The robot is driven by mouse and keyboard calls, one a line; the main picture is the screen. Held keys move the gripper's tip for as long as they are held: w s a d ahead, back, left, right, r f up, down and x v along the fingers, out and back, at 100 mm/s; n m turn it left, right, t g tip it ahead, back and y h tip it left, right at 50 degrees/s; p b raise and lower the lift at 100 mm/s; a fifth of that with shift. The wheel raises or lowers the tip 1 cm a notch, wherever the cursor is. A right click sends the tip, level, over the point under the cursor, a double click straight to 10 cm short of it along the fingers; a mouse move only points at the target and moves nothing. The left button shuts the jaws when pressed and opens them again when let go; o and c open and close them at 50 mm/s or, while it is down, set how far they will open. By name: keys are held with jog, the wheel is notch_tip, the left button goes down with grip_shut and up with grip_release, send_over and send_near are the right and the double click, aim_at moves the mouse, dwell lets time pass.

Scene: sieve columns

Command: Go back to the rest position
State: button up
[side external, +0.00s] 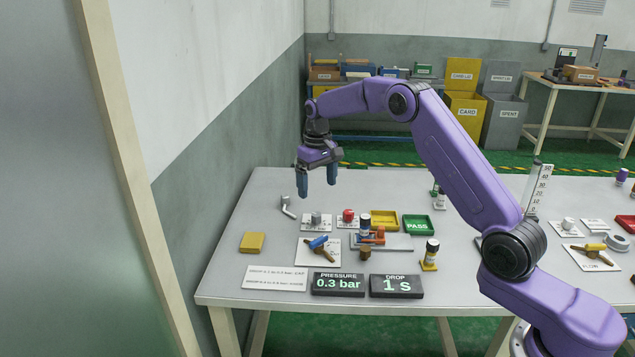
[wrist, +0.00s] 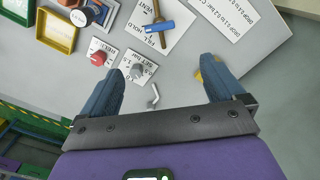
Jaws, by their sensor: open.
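My gripper (side external: 317,184) hangs above the back left part of the grey table (side external: 270,195), fingers pointing down, open and empty. Its two blue fingers show apart in the wrist view (wrist: 165,88), with bare table and a small grey bent fitting (wrist: 154,97) between them. That fitting also lies on the table below the gripper in the side view (side external: 287,207). Nothing touches the fingers.
Knobs on labelled plates, a red one (side external: 348,215) and a grey one (side external: 316,218), stand ahead. A blue-handled valve (side external: 318,243), yellow tray (side external: 384,218), green PASS tray (side external: 417,225), yellow block (side external: 252,242) and displays reading 0.3 bar (side external: 338,285) and 1 s (side external: 396,286) lie around.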

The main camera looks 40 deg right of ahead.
jog(key=s+a+r+n, duration=0.3)
jog(key=s+a, duration=0.4)
jog(key=s, duration=0.3)
jog(key=s+a+r+n, duration=0.3)
jog(key=s+a+r, duration=0.1)
jog(key=s+a, duration=0.5)
jog(key=s+d+f+n, duration=0.1)
jog(key=s+d+n, duration=0.2)
jog(key=s, duration=1)
jog(key=s+d+f+n, duration=0.1)
jog(key=s+d+n, duration=0.2)
jog(key=s, duration=1.1)
jog(key=shift+s+d+n, duration=0.25)
jog(key=shift+d+n, duration=0.05)
jog(key=shift+d, duration=0.3)
